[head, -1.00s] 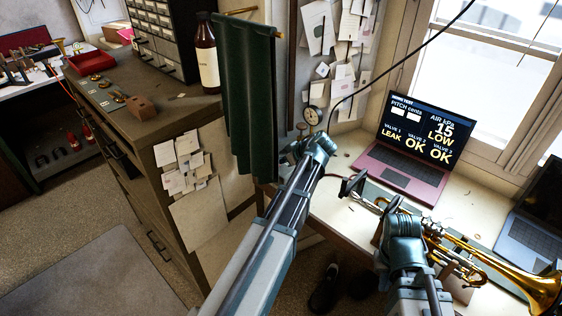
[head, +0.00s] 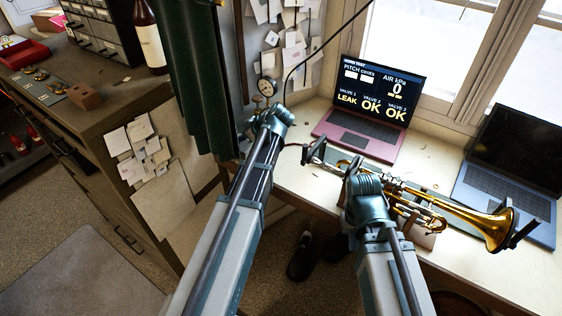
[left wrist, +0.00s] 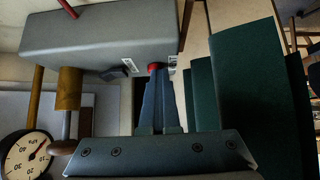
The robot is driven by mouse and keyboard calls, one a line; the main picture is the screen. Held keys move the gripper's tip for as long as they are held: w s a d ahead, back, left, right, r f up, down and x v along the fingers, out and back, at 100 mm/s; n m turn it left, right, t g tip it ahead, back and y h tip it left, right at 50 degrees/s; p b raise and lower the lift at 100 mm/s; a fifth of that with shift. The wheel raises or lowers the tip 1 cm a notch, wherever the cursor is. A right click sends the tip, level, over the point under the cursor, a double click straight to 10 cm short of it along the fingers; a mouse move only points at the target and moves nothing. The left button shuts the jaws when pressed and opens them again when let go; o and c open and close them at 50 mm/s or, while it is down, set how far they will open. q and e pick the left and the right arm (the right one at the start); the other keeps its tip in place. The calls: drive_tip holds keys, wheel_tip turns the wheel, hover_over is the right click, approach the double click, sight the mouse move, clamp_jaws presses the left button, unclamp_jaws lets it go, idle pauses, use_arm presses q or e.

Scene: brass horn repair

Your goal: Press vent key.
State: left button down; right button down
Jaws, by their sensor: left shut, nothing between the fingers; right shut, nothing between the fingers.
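In the left wrist view a small red key (left wrist: 155,67) sits at the lower edge of a grey box (left wrist: 100,42). My left gripper (left wrist: 157,76) is shut and empty, with its tips at the red key, seemingly touching it. In the head view my left arm hides those fingertips. The laptop screen (head: 381,95) reads air 0 kPa, valve 1 LEAK, valves 2 and 3 OK. My right gripper (head: 353,172) is shut at the near end of the brass trumpet (head: 430,207), its fingers mostly hidden by my wrist.
Dark green cloth (head: 195,80) hangs close to the left. A blue laptop (head: 510,175) sits at the right of the bench. A brown cabinet (head: 90,130) stands left.

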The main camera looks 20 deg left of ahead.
use_arm(q)
drive_tip(key=r+p, duration=0.2)
drive_tip(key=r, duration=0.1)
drive_tip(key=r+p, duration=0.2)
drive_tip(key=shift+a+r, duration=0.1)
drive_tip(key=shift+a, duration=0.3)
drive_tip(key=p+v, duration=0.7)
drive_tip(key=v, duration=0.4)
drive_tip(key=s+d+f+m+g+h, duration=0.1)
drive_tip(key=s+d+f+m+h, duration=0.2)
drive_tip(key=s+d+m, duration=0.4)
drive_tip(key=s+d+f+m+g+h, duration=0.1)
drive_tip(key=s+d+f+m+h, duration=0.1)
drive_tip(key=s+d+m, duration=0.5)
drive_tip(key=shift+s+d+f+m+h+p, duration=0.35)
drive_tip(key=shift+s+d+f, duration=0.4)
drive_tip(key=shift+d, duration=1.6)
drive_tip(key=shift+s+r, duration=0.15)
drive_tip(key=shift+s, duration=0.1)
drive_tip(key=s+d+m+g+h, duration=0.1)
drive_tip(key=s+d+m, duration=0.3)
drive_tip(key=s, duration=0.1)
drive_tip(key=shift+s+f+h, duration=0.2)
drive_tip(key=shift+f+h, duration=0.1)
drive_tip(key=shift+h, duration=0.05)
